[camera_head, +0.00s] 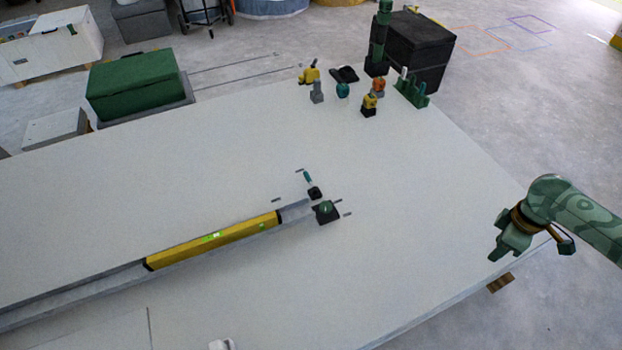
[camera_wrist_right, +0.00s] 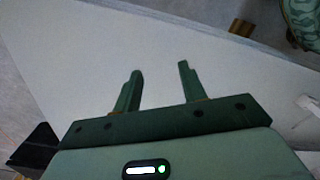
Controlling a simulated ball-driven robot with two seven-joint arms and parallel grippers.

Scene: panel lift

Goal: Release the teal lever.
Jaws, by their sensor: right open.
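The teal lever (camera_head: 308,178) is a small teal handle leaning from a black base (camera_head: 315,192), on the white panel (camera_head: 420,220) near the end of a long rail. A dark block with a round green knob (camera_head: 325,208) sits just beside it. My right gripper (camera_head: 497,250) is at the panel's right edge, well apart from the lever. In the right wrist view its two green fingers (camera_wrist_right: 160,68) are spread and empty, with plain white panel beyond them. My left gripper is not in view.
A yellow bar (camera_head: 215,240) lies along the grey rail (camera_head: 75,293). Several small yellow, teal and orange-topped pieces (camera_head: 369,104) stand at the panel's far end. A dark box (camera_head: 418,50) and a green-topped box (camera_head: 135,80) stand beyond. The panel between lever and right gripper is clear.

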